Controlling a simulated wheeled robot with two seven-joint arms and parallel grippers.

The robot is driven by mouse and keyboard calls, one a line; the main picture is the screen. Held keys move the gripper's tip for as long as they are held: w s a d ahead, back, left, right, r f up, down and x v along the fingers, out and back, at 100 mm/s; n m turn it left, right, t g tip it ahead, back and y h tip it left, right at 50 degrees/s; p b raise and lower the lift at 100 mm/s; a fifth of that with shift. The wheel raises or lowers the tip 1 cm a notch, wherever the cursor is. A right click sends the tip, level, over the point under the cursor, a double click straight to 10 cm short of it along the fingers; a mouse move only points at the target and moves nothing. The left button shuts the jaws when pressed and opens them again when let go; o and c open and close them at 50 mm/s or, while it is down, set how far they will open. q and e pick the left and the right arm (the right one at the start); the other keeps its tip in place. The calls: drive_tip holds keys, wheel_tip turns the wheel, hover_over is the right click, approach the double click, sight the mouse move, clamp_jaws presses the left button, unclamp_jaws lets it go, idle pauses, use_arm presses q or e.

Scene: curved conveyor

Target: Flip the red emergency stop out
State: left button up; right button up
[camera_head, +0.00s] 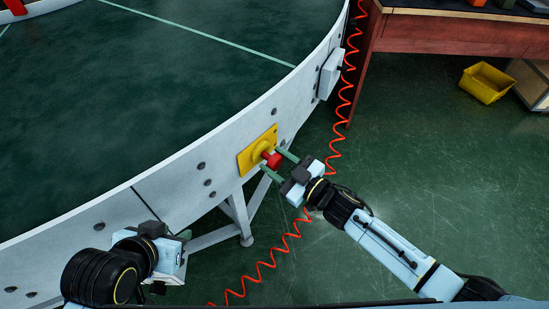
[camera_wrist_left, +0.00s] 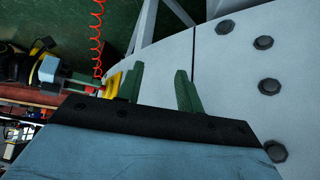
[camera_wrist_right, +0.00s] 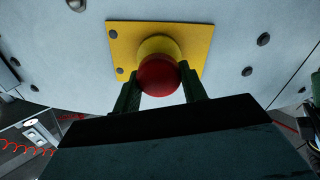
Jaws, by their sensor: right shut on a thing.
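The red emergency stop (camera_head: 271,159) is a red knob on a yellow plate (camera_head: 250,153) on the outer side wall of the conveyor. In the right wrist view the red knob (camera_wrist_right: 158,77) sits on a yellow collar, between the fingers of my right gripper (camera_wrist_right: 160,88). My right gripper also shows in the head view (camera_head: 273,166), with one finger on each side of the knob, shut on it. My left gripper (camera_wrist_left: 158,85) is open and empty, its fingers apart near the conveyor wall. In the head view the left fingers are mostly hidden behind the wrist.
The conveyor's pale bolted wall (camera_head: 190,170) curves along the left, with a support leg (camera_head: 240,215) below. A coiled red cable (camera_head: 337,140) hangs behind my right arm. A grey box (camera_head: 329,74) is on the wall. A red bench (camera_head: 455,35) and yellow bin (camera_head: 486,83) stand farther right.

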sight(279, 164)
drive_tip(key=shift+s+d, duration=0.2)
drive_tip(key=shift+d, duration=0.1)
use_arm(q)
drive_tip(key=s+g, duration=0.1)
drive_tip(key=s+a+f, duration=0.1)
drive_tip(key=shift+s+a+f+g+y, duration=0.2)
drive_tip(key=shift+s+g+y, duration=0.1)
drive_tip(key=shift+s+g, duration=0.1)
use_arm(e)
drive_tip(key=shift+f, duration=0.15)
drive_tip(key=shift+d, duration=0.1)
drive_tip(key=o, duration=1)
drive_tip(key=shift+s, duration=0.1)
drive_tip(key=o, duration=0.4)
drive_tip(key=shift+s+d, duration=0.1)
use_arm(q)
drive_tip(key=shift+d, duration=0.15)
drive_tip(key=shift+p, duration=0.3)
use_arm(e)
drive_tip(key=p+v, duration=0.1)
drive_tip(key=v, duration=0.2)
drive_tip(key=shift+s, duration=0.1)
use_arm(q)
drive_tip(key=s+a+f+g+y+p, duration=0.1)
drive_tip(key=s+a+f+g+p, duration=0.1)
drive_tip(key=f, duration=0.6)
drive_tip(key=shift+a+g, duration=0.3)
drive_tip(key=shift+a, duration=0.25)
use_arm(e)
drive_tip(key=v, duration=1)
